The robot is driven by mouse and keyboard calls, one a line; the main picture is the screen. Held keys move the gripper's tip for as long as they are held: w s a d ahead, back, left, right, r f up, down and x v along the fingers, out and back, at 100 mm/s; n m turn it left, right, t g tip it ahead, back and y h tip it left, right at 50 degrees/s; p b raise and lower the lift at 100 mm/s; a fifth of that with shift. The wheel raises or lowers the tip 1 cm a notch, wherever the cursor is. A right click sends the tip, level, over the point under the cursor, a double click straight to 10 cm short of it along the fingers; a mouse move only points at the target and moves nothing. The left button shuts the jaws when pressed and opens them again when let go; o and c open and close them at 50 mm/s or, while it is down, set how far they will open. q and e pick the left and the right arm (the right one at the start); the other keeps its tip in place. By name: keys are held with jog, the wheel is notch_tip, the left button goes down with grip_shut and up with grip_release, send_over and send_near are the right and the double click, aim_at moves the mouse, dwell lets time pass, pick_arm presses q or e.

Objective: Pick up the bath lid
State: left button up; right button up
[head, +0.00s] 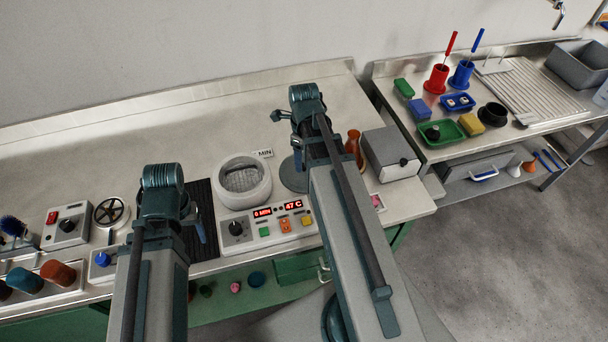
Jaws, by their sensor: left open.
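The white round bath (243,182) stands open on the counter, with a grey mesh-like inside, behind a control panel showing 0 MIN and 47 C. A flat grey-green disc (290,178), which looks like the bath lid, lies just right of the bath; my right arm hides part of it. My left gripper (199,228) is open and empty, left of the bath above a black ribbed mat. My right gripper (282,116) is mostly hidden by its own wrist, behind the disc in the picture; its jaws are not clear.
An orange flask (353,145) and a grey box (391,153) stand right of the disc. A valve wheel (109,212) and a switch box (67,226) are at left. The back of the counter is clear. A side table (420,150) holds sponges, cups and a rack.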

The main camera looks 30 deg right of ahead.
aim_at(304, 169)
notch_tip(304, 169, down, 2)
jog(key=shift+f+b, duration=0.25)
jog(key=shift+b, duration=0.5)
jog(key=shift+r, duration=0.1)
grip_shut()
